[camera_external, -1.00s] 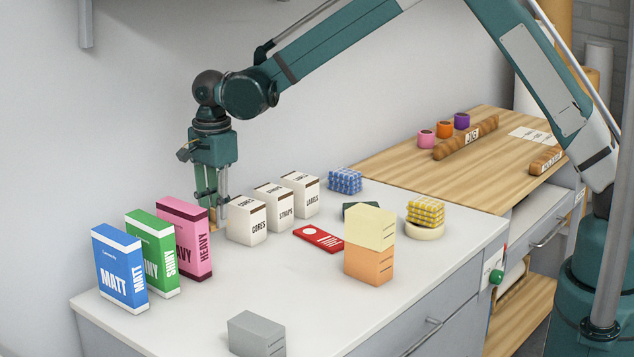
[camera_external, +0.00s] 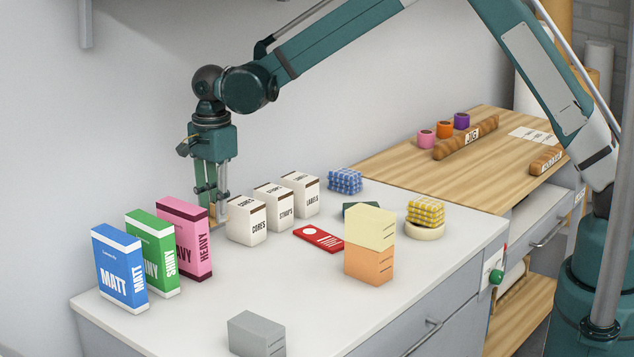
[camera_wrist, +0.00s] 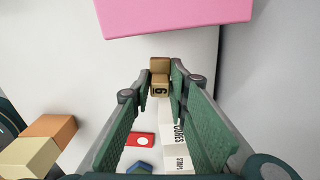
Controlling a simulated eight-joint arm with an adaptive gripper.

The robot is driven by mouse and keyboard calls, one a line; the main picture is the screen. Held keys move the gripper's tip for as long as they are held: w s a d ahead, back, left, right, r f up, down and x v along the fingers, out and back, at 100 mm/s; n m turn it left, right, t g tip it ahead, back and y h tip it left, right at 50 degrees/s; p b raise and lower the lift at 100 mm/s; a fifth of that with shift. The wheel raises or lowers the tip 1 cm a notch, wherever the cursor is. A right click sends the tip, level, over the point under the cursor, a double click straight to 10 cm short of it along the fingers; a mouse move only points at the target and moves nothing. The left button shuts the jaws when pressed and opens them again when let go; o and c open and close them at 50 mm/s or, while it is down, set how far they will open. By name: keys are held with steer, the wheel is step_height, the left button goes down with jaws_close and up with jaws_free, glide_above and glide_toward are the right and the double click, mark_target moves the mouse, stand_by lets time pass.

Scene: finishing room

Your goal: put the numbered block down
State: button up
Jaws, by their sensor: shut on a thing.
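The numbered block is a small wooden block with a dark digit on its face; in the wrist view (camera_wrist: 160,86) it sits between my fingertips. The digit looks like a 6 or 9. My gripper (camera_wrist: 159,84) is shut on the block. In the external view my gripper (camera_external: 213,203) points down at the back of the white bench, between the pink box and the CORES carton. Only a small tan part of the block shows there. I cannot tell whether it touches the bench.
The pink HEAVY box (camera_external: 183,238) stands close on the left, with green (camera_external: 152,252) and blue (camera_external: 120,268) boxes beyond. The CORES carton (camera_external: 246,220) is close on the right. A red card (camera_external: 318,238) lies farther right. The bench's front middle (camera_external: 250,285) is clear.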

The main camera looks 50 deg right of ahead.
steer(key=shift+d, duration=0.1)
